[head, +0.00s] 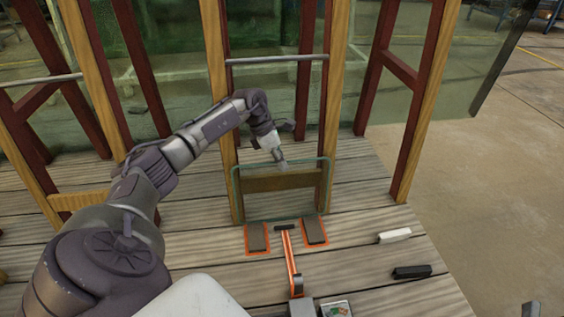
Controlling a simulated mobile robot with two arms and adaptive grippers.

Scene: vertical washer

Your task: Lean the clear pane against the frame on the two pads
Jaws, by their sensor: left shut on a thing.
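The clear pane (308,202) is a see-through sheet with a greenish edge, roughly upright in front of the middle wooden frame (217,90). My left gripper (282,165) is shut on the pane's top edge near its middle. Two dark pads with orange borders lie on the plank deck: the left pad (257,238) and the right pad (314,231). The pane's lower edge shows at the far ends of the pads; I cannot tell whether it touches them or the frame. My right gripper is not in view.
An orange-and-grey tool (290,258) lies between the pads and toward me. A white block (394,236) and a black block (411,271) lie to the right on the deck (365,270). A metal bar (278,59) crosses the frame above the pane.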

